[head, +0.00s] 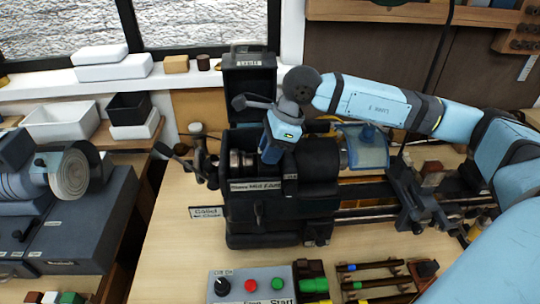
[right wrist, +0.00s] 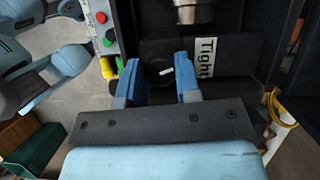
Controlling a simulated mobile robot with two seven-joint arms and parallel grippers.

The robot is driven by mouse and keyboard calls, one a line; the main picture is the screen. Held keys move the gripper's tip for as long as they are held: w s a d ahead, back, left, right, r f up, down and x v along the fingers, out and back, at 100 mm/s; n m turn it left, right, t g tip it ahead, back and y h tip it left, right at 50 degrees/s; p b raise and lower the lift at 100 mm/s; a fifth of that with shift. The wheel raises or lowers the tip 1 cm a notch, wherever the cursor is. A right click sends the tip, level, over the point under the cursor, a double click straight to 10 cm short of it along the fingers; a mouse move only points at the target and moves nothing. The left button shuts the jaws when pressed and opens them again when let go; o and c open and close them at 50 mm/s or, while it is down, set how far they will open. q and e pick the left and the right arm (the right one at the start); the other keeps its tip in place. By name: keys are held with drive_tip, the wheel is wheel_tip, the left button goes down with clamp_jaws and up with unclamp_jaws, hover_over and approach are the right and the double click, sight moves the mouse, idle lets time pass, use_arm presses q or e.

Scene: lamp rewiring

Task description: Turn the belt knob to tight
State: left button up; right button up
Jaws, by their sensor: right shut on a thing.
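The belt knob (right wrist: 158,72) is a dark round knob with a short white mark on it. It sits in the right wrist view beside a white label reading "Tight" (right wrist: 206,58). My right gripper (right wrist: 162,84) has its two blue fingers on either side of the knob and is shut on it. The white mark is slightly tilted. In the head view, my right gripper (head: 270,154) reaches down into the open top of the dark lathe headstock (head: 265,212), and the knob is hidden there. My left gripper is not in the head view.
A raised black cover (head: 250,88) stands behind the headstock. The lathe bed (head: 350,212) runs right under my arm. A panel with a dial and red and green buttons (head: 251,287) is in front. A grinder (head: 70,174) stands at the left.

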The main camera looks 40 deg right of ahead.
drive_tip(key=shift+f+m+t+b, duration=0.2)
drive_tip(key=shift+m+t+b, duration=0.2)
drive_tip(key=shift+m+b, duration=0.75)
drive_tip(key=shift+r+m+h+b, duration=0.15)
drive_tip(key=shift+m+h+b, duration=0.35)
drive_tip(key=shift+b, duration=0.35)
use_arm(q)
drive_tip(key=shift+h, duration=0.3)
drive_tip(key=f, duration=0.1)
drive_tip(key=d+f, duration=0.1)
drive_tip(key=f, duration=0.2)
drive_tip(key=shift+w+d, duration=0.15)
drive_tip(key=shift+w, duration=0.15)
use_arm(e)
drive_tip(key=shift+m+t, duration=0.3)
drive_tip(key=shift+m, duration=0.05)
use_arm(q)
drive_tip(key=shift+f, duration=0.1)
use_arm(e)
drive_tip(key=shift+r, duration=0.1)
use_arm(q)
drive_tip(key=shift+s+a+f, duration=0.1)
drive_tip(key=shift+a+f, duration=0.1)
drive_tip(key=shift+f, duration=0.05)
use_arm(e)
drive_tip(key=o, duration=0.9)
